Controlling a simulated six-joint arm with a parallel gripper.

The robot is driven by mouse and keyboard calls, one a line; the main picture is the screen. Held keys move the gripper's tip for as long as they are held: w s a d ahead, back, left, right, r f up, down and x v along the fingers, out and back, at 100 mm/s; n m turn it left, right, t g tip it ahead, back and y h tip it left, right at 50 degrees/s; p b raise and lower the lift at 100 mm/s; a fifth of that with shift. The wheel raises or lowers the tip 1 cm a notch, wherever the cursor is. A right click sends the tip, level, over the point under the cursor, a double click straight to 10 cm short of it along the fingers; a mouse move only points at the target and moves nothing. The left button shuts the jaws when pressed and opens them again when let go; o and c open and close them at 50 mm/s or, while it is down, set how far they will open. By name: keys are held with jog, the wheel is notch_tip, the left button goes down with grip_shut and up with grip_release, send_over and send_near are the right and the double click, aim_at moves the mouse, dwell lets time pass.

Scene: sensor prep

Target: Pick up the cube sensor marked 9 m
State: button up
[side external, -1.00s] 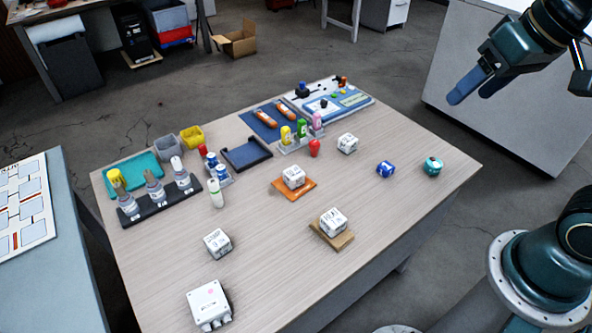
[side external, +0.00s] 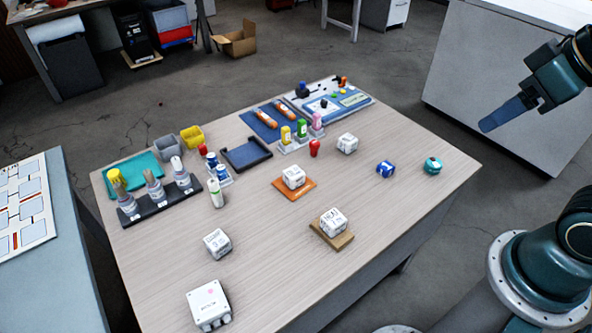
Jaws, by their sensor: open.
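Several white cube sensors with small dark markings are on the wooden table. One cube (side external: 347,143) stands at the back right and another cube (side external: 217,243) stands at the front left. A third cube (side external: 293,177) sits on an orange pad, and another cube (side external: 333,222) sits on a tan block. The markings are too small for me to tell which one reads 9 m. My gripper (side external: 490,121) is open and empty, high at the right, beyond the table edge and apart from all cubes. Its fingers overlap in this view.
A white box (side external: 208,304) with connectors stands at the front left. A blue item (side external: 385,169) and a teal round item (side external: 432,166) lie at the right. Bottles in a dark rack (side external: 160,205) and an empty dark blue tray (side external: 246,154) stand further back. The right front tabletop is clear.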

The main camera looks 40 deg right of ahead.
jog(key=shift+o, duration=0.5)
dwell(0.3)
jog(key=w+a+f+n+g+y, duration=0.1)
jog(key=w+a+n+y, duration=0.1)
jog(key=w+a+n, duration=0.65)
jog(key=w+a+f+n+g+y, duration=0.15)
jog(key=w+a, duration=0.45)
jog(key=w, duration=0.8)
jog(key=w+a+f+n+g, duration=0.1)
jog(key=w+a+f+n, duration=0.3)
jog(key=a+f, duration=0.5)
jog(key=w+a+f+n+g+y, duration=0.1)
jog(key=w+a+f+n, duration=0.3)
jog(key=a+f, duration=0.5)
notch_tip(320, 180, down, 3)
jog(key=shift+a+f+n+g, duration=0.2)
jog(key=shift+a+n+g, duration=0.1)
jog(key=shift+n+g, duration=0.4)
